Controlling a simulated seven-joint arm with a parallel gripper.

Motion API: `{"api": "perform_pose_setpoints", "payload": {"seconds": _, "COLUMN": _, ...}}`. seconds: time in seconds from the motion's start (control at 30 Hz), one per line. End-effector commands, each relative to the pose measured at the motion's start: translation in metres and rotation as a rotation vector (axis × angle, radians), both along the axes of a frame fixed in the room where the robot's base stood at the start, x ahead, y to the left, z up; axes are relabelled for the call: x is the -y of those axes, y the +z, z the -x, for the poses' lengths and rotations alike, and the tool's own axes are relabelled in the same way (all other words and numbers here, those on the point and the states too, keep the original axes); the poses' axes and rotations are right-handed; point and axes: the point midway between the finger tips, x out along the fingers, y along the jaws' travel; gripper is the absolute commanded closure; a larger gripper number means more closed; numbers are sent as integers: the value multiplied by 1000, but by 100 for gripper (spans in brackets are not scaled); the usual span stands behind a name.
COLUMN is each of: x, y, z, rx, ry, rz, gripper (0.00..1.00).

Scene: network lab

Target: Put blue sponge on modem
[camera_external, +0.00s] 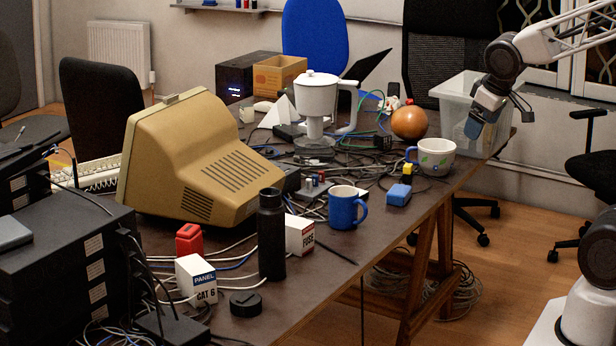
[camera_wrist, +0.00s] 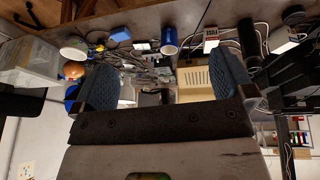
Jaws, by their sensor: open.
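The blue sponge (camera_external: 398,195) lies on the table near its right front edge, beside a blue mug. It also shows in the wrist view (camera_wrist: 120,33), at the top. I cannot tell for sure which device is the modem; a small black box (camera_external: 289,131) lies among cables left of the white jug, and may be it. My gripper (camera_external: 500,122) is above the right end of the table by the clear bin, well away from the sponge. In the wrist view (camera_wrist: 165,66) its two fingers are wide apart with nothing between them.
A clear bin (camera_external: 452,105), an orange ball (camera_external: 409,123) and a white jug (camera_external: 317,95) stand farther back. A beige monitor (camera_external: 190,160) and cables crowd the table.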

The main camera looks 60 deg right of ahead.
Motion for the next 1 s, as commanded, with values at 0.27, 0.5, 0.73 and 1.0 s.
{"api": "perform_pose_setpoints", "payload": {"seconds": 0.27, "x": -37, "y": 14, "z": 62, "rx": -100, "ry": 38, "rz": -75, "gripper": 0}}
{"api": "perform_pose_setpoints", "payload": {"seconds": 0.5, "x": -44, "y": 16, "z": 76, "rx": -126, "ry": 48, "rz": -95, "gripper": 0}}
{"api": "perform_pose_setpoints", "payload": {"seconds": 0.73, "x": -44, "y": 16, "z": 76, "rx": -126, "ry": 48, "rz": -94, "gripper": 6}}
{"api": "perform_pose_setpoints", "payload": {"seconds": 1.0, "x": -44, "y": 16, "z": 76, "rx": -125, "ry": 48, "rz": -94, "gripper": 12}}
